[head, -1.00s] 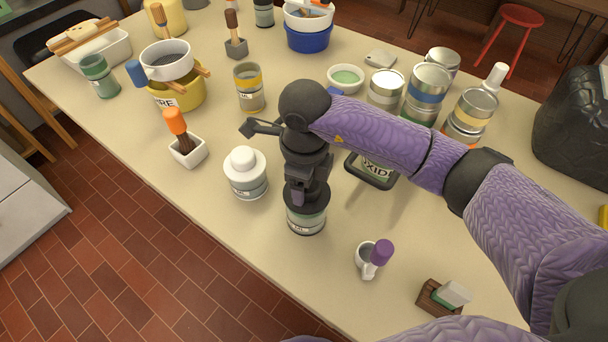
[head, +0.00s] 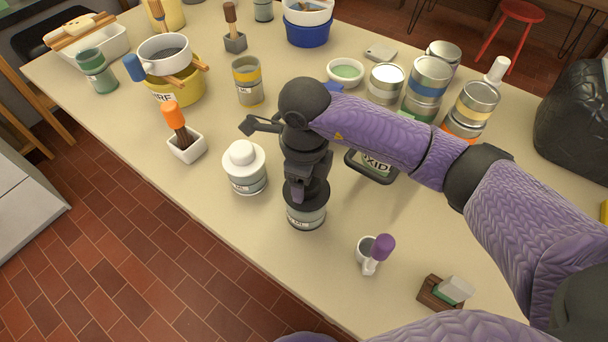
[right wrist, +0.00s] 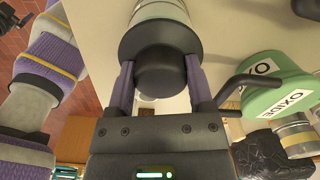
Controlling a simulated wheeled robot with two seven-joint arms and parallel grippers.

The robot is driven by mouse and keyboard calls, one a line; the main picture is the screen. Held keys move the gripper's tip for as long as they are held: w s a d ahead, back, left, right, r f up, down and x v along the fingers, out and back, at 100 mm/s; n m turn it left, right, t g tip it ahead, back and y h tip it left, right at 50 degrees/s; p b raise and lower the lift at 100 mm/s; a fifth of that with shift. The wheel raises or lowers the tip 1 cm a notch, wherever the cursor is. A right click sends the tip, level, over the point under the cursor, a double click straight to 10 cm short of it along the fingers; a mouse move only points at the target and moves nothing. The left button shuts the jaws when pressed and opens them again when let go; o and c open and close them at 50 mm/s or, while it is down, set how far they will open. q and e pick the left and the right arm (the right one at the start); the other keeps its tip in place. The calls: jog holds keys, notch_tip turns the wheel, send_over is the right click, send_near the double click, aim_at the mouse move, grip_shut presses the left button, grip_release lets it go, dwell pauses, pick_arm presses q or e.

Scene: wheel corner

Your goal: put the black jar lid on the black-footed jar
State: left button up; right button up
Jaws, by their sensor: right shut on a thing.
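My right gripper (head: 306,188) is shut on the knob of the black jar lid (head: 318,197), above the front jar. In the right wrist view the lid's round knob (right wrist: 165,72) sits between the two fingers, with its wider disc beyond. The jar (head: 306,218) under the lid is clear, with grey-green contents and a pale label; it also shows in the right wrist view (right wrist: 157,9). The lid covers the jar's mouth from above. I cannot tell whether it is fully seated. The jar's foot is hard to make out.
A white-lidded jar (head: 245,168) stands close on the left. A small white cup (head: 365,250) with a purple-topped item and a brown block (head: 438,292) are at the front right.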

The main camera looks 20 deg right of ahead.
jog(key=shift+f+b, duration=0.35)
jog(key=shift+f, duration=0.2)
jog(key=o, duration=1.3)
jog(key=shift+o, duration=0.2)
notch_tip(320, 180, up, 9)
jog(key=shift+r+p, duration=0.15)
jog(key=shift+p, duration=1.1)
jog(key=shift+r, duration=0.35)
jog(key=shift+s, duration=0.1)
